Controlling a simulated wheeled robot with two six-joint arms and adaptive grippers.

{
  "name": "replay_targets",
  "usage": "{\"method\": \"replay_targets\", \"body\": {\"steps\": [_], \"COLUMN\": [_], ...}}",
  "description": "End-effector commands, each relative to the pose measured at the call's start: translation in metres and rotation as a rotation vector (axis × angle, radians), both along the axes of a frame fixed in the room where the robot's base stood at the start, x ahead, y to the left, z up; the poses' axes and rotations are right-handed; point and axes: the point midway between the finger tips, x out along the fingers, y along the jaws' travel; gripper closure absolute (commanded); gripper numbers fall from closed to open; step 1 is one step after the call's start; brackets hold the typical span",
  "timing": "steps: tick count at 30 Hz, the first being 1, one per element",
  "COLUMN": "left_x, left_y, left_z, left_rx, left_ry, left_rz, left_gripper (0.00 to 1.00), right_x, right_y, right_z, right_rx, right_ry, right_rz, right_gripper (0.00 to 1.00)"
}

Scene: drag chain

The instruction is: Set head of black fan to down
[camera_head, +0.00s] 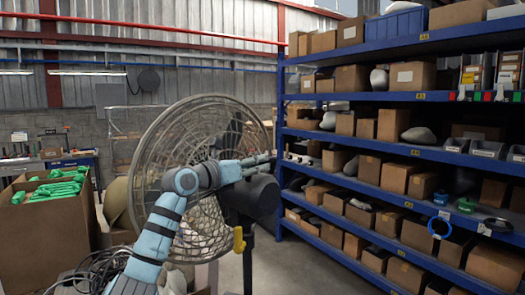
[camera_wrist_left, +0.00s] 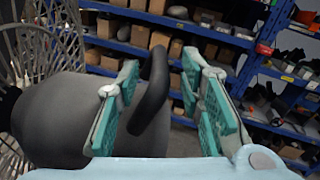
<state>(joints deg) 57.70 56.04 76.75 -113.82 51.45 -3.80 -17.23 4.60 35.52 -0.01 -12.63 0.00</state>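The black fan (camera_head: 160,150) stands in the middle of the head view, its round wire cage facing left and away from me. Its dark motor housing (camera_head: 252,197) is on the near right side, on a dark post with a yellow part (camera_head: 238,241) below. My left gripper (camera_head: 262,160) reaches across the top of the housing. In the left wrist view, the left gripper's teal-padded fingers (camera_wrist_left: 162,88) are spread apart. A black curved handle (camera_wrist_left: 153,92) on the grey housing (camera_wrist_left: 70,115) stands between them, closer to the left finger. The right gripper is in neither view.
A blue shelf unit (camera_head: 350,143) full of boxes and bins fills the right side. A cardboard box (camera_head: 45,235) with green items stands at the left. Bare floor (camera_head: 295,270) shows between fan and shelves.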

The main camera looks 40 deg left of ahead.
Motion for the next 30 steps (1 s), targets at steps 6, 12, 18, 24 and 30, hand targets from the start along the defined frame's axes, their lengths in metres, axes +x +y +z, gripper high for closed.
{"method": "replay_targets", "body": {"steps": [6,12,18,24,30], "left_x": [0.029,0.034,0.034,0.034,0.034], "left_y": [-0.001,-0.002,-0.001,-0.001,-0.001], "left_z": [0.002,-0.001,-0.001,-0.001,-0.001], "left_rx": [-0.003,0.001,0.001,0.000,0.000], "left_ry": [-0.001,0.001,0.000,0.000,0.000], "left_rz": [-0.002,-0.001,-0.001,-0.001,-0.001], "left_gripper": [0.65,0.65,0.78,1.00,1.00], "right_x": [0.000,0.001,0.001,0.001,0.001], "right_y": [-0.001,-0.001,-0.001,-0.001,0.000], "right_z": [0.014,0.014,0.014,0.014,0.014], "right_rx": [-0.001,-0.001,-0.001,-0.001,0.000], "right_ry": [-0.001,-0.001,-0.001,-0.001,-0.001], "right_rz": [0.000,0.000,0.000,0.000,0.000], "right_gripper": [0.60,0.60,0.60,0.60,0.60]}}
